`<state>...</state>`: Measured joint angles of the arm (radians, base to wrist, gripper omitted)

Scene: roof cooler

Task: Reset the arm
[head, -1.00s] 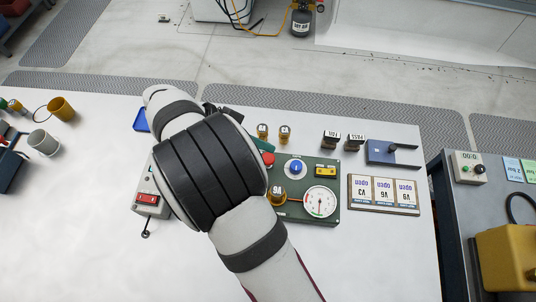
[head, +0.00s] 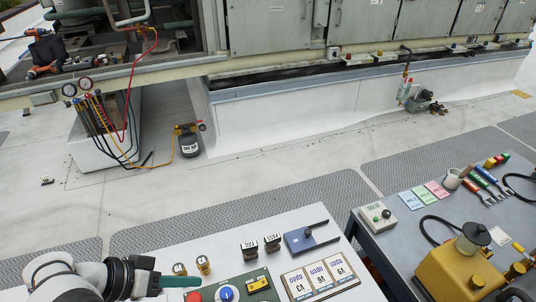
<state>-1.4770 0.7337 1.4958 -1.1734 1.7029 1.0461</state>
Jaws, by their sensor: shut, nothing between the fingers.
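My gripper (head: 182,281) is at the bottom left of the head view, low at the near left part of the white table (head: 318,222). Its teal fingers point right and are shut with nothing between them. They appear just in front of two small brass pieces (head: 203,265) and left of the green panel (head: 270,286). I cannot tell whether they touch anything. The rest of my arm runs out of the picture at the lower left.
The panel has a red button (head: 194,296) and a blue knob (head: 226,293). A grey bench (head: 385,245) holds a yellow pump (head: 455,272).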

